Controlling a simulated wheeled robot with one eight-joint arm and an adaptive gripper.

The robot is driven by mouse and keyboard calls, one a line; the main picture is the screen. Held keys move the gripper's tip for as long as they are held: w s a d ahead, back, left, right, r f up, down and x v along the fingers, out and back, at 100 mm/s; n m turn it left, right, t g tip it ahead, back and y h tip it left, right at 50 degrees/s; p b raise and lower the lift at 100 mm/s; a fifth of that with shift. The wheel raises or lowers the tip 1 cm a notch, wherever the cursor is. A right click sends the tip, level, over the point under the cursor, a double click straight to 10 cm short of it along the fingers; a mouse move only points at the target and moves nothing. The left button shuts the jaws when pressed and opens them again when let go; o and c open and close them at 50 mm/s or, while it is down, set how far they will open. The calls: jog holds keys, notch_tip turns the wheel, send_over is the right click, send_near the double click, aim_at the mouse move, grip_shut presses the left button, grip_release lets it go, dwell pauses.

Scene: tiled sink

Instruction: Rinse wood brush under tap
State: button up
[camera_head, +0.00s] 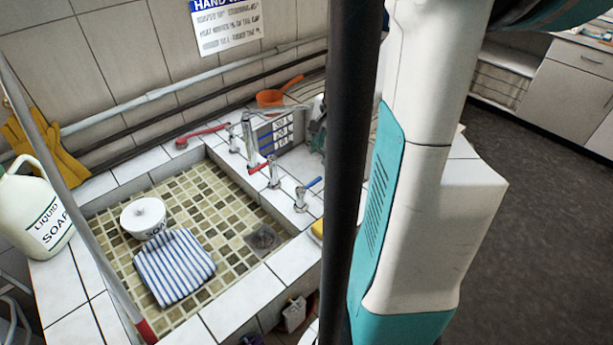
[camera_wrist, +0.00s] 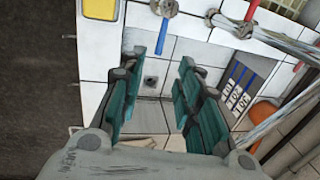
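My gripper (camera_wrist: 160,75) is open in the wrist view, its teal fingers apart over white tiles, with nothing visibly held. In the head view it shows only partly (camera_head: 317,132), beside the dark pole and right of the taps. The metal tap (camera_head: 249,135) stands at the sink's back edge. A red lever (camera_head: 258,168) and a blue lever (camera_head: 314,182) are in front of it; the blue lever (camera_wrist: 162,37) and red lever (camera_wrist: 252,8) also show in the wrist view. I cannot clearly make out a wood brush; a pale beige piece (camera_wrist: 137,143) lies partly hidden behind the gripper.
The tiled sink (camera_head: 190,195) holds a white bowl (camera_head: 143,217), a striped cloth (camera_head: 175,267) and a drain (camera_head: 263,238). A soap jug (camera_head: 38,220) stands at left. An orange pan (camera_head: 270,98) lies behind the taps. A yellow sponge (camera_wrist: 100,9) lies near the blue lever.

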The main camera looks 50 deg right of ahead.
aim_at(315, 181)
jog(key=w+f+b, duration=0.1)
jog(key=f, duration=0.3)
jog(key=f+b, duration=0.2)
jog(key=f, duration=0.2)
jog(key=w+f+b, duration=0.1)
jog(key=f, duration=0.4)
jog(key=shift+w+d+b, duration=0.15)
jog(key=shift+w+b, duration=0.2)
grip_shut()
